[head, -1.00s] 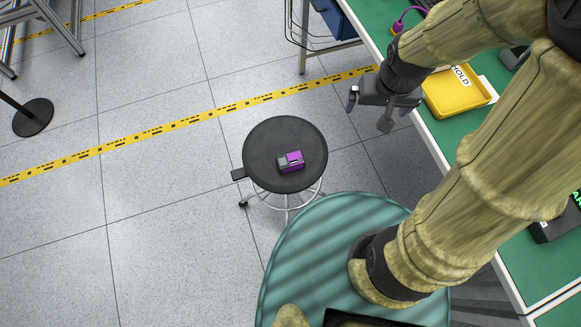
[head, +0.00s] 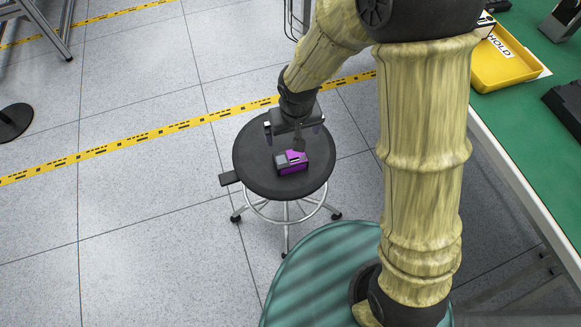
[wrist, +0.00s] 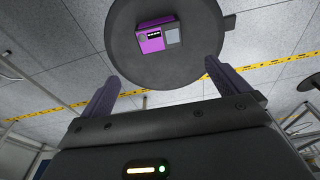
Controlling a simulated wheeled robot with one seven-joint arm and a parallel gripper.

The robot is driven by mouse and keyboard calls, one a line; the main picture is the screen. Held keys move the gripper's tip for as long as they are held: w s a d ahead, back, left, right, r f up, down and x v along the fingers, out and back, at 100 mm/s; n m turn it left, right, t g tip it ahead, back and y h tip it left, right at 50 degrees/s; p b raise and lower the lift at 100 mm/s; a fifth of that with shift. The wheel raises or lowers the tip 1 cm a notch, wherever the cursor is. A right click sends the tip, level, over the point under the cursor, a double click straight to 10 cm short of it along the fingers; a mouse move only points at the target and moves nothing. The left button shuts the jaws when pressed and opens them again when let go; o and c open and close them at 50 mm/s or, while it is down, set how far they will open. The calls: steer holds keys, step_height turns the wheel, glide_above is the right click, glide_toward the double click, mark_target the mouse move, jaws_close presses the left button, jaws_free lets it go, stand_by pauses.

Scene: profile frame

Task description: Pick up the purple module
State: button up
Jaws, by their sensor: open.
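The purple module (head: 291,162), a small block with a grey end, lies on the round black seat of a stool (head: 252,176). In the wrist view the module (wrist: 152,41) lies beyond the fingertips, between their lines, with its grey end to the right. My gripper (head: 296,138) is over the far part of the seat, just behind the module in the head view. In the wrist view its two fingers (wrist: 160,78) are spread apart with nothing between them. I cannot tell the exact height of the fingers above the seat.
A green-topped workbench (head: 512,130) with a yellow "HOLD" tray (head: 500,72) stands on the right. A black lever (head: 229,178) sticks out from the left of the seat.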

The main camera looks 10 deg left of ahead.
stand_by(0.3)
steer(key=b, duration=0.3)
glide_toward(291, 157)
steer(key=f, duration=0.5)
steer(key=shift+w+a+f, duration=0.2)
steer(key=shift+w+a, duration=0.1)
steer(key=shift+w, duration=0.1)
steer(key=shift+f, duration=0.1)
steer(key=f, duration=0.1)
steer(key=f+b, duration=0.1)
steer(key=f, duration=0.3)
steer(key=shift+w+a+b, duration=0.1)
steer(key=shift+w+b, duration=0.2)
steer(key=shift+b, duration=0.1)
steer(key=shift+c, duration=0.4)
steer(key=c, duration=0.7)
